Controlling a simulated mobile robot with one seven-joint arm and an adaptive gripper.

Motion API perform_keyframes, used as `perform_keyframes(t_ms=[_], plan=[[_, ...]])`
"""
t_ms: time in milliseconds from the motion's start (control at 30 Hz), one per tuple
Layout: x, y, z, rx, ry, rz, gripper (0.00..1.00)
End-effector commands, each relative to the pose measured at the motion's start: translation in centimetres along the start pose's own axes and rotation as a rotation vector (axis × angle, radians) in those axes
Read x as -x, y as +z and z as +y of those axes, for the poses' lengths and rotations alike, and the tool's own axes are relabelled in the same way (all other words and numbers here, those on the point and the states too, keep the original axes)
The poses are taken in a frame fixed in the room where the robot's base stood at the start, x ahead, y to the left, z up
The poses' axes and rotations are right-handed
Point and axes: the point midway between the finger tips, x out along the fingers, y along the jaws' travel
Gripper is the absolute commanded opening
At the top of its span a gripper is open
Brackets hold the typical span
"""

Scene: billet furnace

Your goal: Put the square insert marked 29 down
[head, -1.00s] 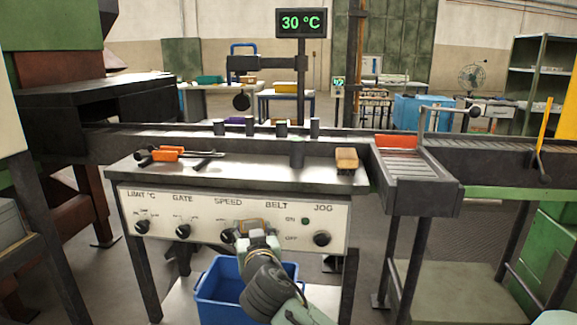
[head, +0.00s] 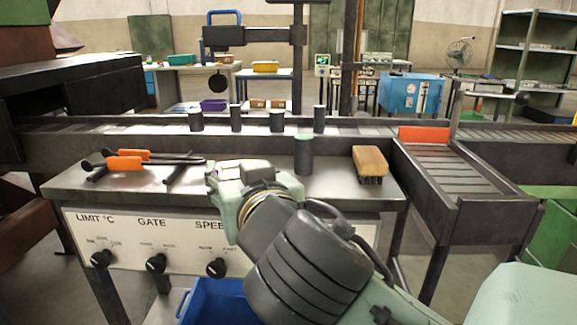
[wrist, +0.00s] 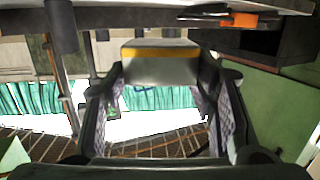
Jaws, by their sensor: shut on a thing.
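In the wrist view a grey block with a yellow band (wrist: 160,66) sits between the two fingers of my gripper (wrist: 158,85), which is shut on it. I take it for the square insert; no 29 is readable on it. In the head view my arm's wrist is at the front edge of the steel bench (head: 235,187), and it hides the fingers and the insert.
Orange-handled tongs (head: 125,163) lie on the bench at left. A dark cylinder with a green top (head: 303,156) and a wooden brush (head: 370,162) stand to the right. Several dark cylinders line the conveyor behind. A blue bin (head: 215,302) is below.

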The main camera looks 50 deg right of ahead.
Motion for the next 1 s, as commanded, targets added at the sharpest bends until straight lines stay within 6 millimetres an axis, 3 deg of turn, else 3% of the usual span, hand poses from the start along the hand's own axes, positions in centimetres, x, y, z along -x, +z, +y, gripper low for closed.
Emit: perform_keyframes(t_ms=[167,633,1000], plan=[[-1.4,-0.4,0.8,-0.002,0.002,0.004,0.0],[-11.2,-1.0,5.0,0.0,0.001,0.004,0.0],[-14.3,-1.1,6.3,0.002,0.001,0.005,0.0]])
